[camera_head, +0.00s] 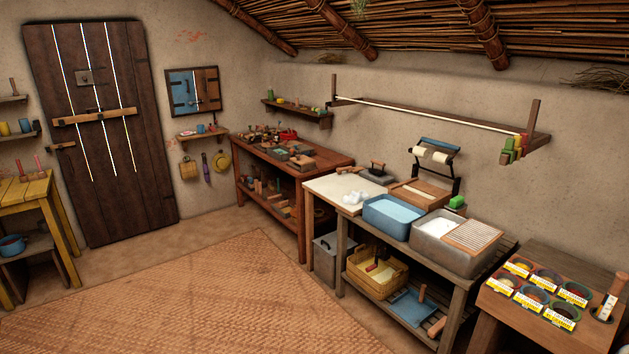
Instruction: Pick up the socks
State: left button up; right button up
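A small white bundle (354,197), which looks like the socks, lies on the pale top of the washing bench (333,187), near its front edge. It is too small to tell how many pieces it holds. It sits just left of a blue water basin (393,215). Neither of my grippers is in view.
Right of the basin stand a grey tub (446,248) with a ribbed washboard (471,236) and a low table with several labelled bowls (545,279). A basket (377,272) sits on the lower shelf. A wooden bench (287,158) stands behind. The woven floor mat (200,300) is clear.

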aim_at(355, 198)
jog(key=i+j+u, duration=0.25)
jog(key=i, duration=0.7)
jog(key=i+l+u, duration=0.1)
jog(key=i+u, duration=0.2)
jog(key=i, duration=0.65)
jog(key=i+l+z, duration=0.3)
jog(key=i, duration=0.65)
jog(key=i+z, duration=0.25)
jog(key=i, duration=0.65)
jog(key=i+l+u, duration=0.3)
jog(key=i+l, duration=0.65)
